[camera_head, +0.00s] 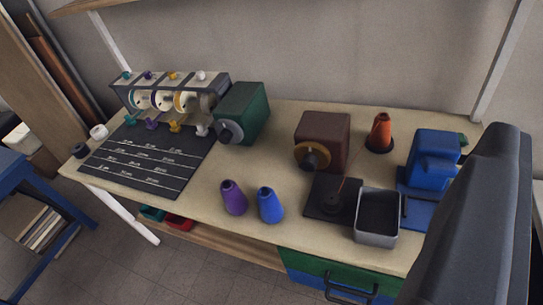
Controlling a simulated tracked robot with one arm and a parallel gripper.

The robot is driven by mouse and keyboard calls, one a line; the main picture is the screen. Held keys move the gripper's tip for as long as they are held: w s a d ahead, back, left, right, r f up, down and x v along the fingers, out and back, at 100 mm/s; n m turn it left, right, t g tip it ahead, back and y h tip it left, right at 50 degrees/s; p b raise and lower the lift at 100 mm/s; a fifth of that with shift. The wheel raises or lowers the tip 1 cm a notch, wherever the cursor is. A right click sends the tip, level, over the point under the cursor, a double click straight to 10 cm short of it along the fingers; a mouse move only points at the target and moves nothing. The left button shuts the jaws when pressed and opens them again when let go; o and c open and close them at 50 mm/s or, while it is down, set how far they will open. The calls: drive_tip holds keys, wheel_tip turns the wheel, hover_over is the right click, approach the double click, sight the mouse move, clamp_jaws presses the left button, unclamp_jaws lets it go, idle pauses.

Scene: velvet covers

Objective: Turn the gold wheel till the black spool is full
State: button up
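A brown box (323,134) stands on the workbench right of centre, with a gold wheel (311,157) on its front. In front of it lies a dark plate (318,208) with a small dark round piece and a thin upright rod; I cannot tell whether this is the black spool. A large dark grey part, which looks like my gripper (478,215), rises at the lower right, apart from the wheel in the picture. Its fingertips cannot be made out.
A purple cone (233,198) and a blue cone (270,205) stand at the front. A grey metal bin (377,217) and a blue machine (433,160) are at the right. A green box (242,112), a reel rack and a black ruled mat (140,165) are at the left.

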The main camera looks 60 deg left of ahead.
drive_tip(key=w+a+f+n+g+y+b, duration=0.1)
drive_tip(key=w+a+f+y, duration=0.25)
drive_tip(key=a+f, duration=0.25)
drive_tip(key=w+a+f+n+y+b, duration=0.1)
drive_tip(key=w+a+f+y+b, duration=0.1)
drive_tip(key=w+a+f, duration=0.3)
drive_tip(key=g+b, duration=0.4)
drive_tip(key=b, duration=0.1)
approach(309, 168)
drive_tip(key=shift+m, duration=0.3)
drive_tip(key=x, duration=0.6)
drive_tip(key=shift+w+a+f+b, duration=0.1)
drive_tip(key=shift+a+f+b, duration=0.05)
drive_tip(key=shift+b, duration=0.15)
drive_tip(key=shift+x, duration=1.8)
drive_tip(key=shift+c, duration=0.2)
